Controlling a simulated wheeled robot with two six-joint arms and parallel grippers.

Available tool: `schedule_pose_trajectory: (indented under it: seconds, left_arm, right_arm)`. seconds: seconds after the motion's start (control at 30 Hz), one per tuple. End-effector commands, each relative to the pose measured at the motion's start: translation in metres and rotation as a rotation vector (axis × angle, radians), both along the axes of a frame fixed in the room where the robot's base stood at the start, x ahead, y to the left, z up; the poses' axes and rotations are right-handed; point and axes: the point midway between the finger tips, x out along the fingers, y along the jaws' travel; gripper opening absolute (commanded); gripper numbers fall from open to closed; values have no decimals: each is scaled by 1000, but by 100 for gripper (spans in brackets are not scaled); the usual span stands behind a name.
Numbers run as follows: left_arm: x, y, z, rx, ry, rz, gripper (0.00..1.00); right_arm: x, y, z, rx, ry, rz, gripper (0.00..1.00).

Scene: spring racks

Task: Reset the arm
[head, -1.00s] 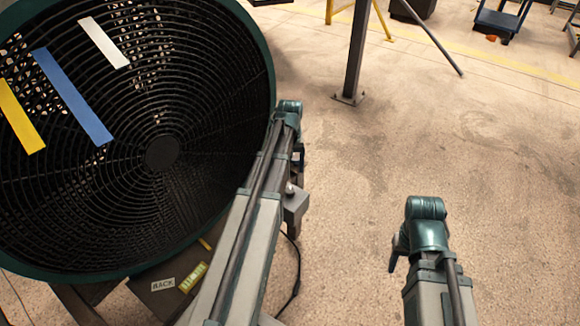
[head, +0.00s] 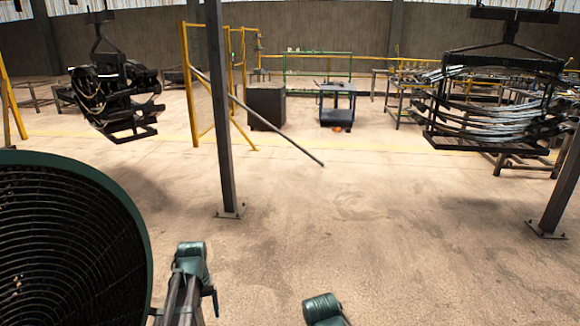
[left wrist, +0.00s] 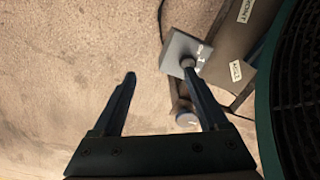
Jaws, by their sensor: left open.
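My left arm (head: 190,275) comes in at the bottom of the head view, just right of the big fan, with a dark piece of the gripper (head: 213,302) beside it. In the left wrist view my left gripper (left wrist: 160,76) is open, its two dark fingers apart with nothing between them. The right finger overlaps a grey box (left wrist: 180,52) with a round knob; I cannot tell whether they touch. Only the teal top of my right arm (head: 322,308) shows; its gripper is hidden below the frame.
The black-grilled fan (head: 65,250) with a teal rim fills the lower left. A dark post (head: 220,110) stands ahead on bare floor. A hanging rack with springs (head: 500,100) is at right, a hanging dark load (head: 112,95) at left. A blue cart (head: 337,104) stands far back.

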Motion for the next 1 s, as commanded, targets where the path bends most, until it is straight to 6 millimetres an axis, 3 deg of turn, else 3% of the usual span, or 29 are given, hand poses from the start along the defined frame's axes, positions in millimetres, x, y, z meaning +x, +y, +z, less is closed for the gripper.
schedule_pose_trajectory:
  seconds: [0.03, 0.2, 0.3, 0.4, 0.6, 0.97, 1.0]
  left_arm:
    - [-19, -38, 7, 7, 7, -85, 77]
    - [-68, -131, 19, 33, 28, -348, 77]
    - [-97, -169, 24, 47, 38, -482, 77]
    - [-122, -196, 28, 60, 45, -587, 77]
    - [-149, -221, 32, 74, 53, -701, 77]
    - [-151, -224, 32, 75, 54, -716, 77]
    - [-151, -224, 32, 75, 54, -716, 71]
  right_arm:
    - [0, 0, 7, 0, 0, 0, 50]
    - [0, 0, 18, 0, 0, 0, 50]
    - [0, 0, 23, 0, 0, 0, 50]
    - [0, 0, 27, 0, 0, 0, 50]
    - [0, 0, 30, 0, 0, 0, 50]
    - [0, 0, 30, 0, 0, 0, 50]
    - [0, 0, 30, 0, 0, 0, 50]
